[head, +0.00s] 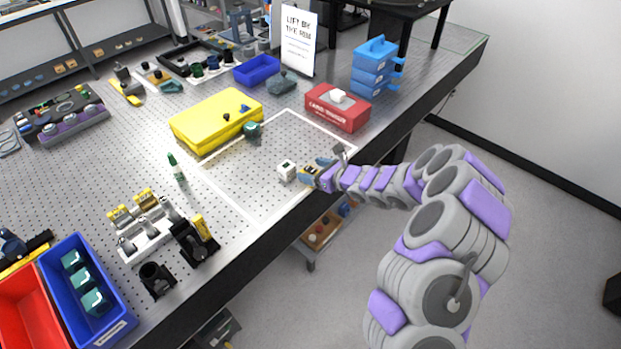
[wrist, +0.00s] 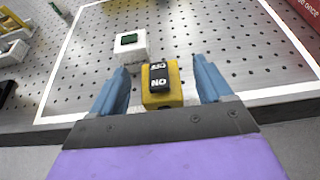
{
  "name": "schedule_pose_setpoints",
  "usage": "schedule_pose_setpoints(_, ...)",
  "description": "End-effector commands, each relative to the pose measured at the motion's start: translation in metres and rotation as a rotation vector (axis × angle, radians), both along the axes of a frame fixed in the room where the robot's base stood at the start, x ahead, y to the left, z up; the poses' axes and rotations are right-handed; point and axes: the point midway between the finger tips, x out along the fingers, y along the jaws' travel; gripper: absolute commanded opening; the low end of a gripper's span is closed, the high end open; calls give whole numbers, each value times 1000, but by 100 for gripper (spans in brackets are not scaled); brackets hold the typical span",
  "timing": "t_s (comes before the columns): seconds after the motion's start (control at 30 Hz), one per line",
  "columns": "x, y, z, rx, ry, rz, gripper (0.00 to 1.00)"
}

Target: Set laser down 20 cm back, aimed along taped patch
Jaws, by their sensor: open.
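My gripper (head: 309,172) is at the front edge of the taped patch (head: 228,203), a white-outlined rectangle on the perforated table. In the wrist view my gripper (wrist: 161,66) is open, its two blue fingers on either side of a small yellow block (wrist: 160,101) with a black ON/OFF switch, apparently the laser. Gaps show between the block and both fingers. In the head view the yellow block is mostly hidden by the gripper. Just beyond it, inside the tape, stands a white cube (wrist: 128,43) with a dark green top, also in the head view (head: 287,170).
A yellow case (head: 205,125) with small items on it and a red box (head: 335,112) stand at the patch's far side. Blue stacked boxes (head: 374,68) are at right. The middle of the patch is mostly clear.

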Motion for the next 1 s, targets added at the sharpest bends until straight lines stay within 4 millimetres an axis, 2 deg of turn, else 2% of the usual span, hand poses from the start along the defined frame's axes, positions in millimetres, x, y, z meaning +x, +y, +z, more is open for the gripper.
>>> schedule_pose_setpoints(0.13,7,11,-6,0,1,2,79)
schedule_pose_setpoints(0.4,8,12,-6,2,1,0,78)
schedule_pose_setpoints(1.0,8,12,-6,1,1,0,20)
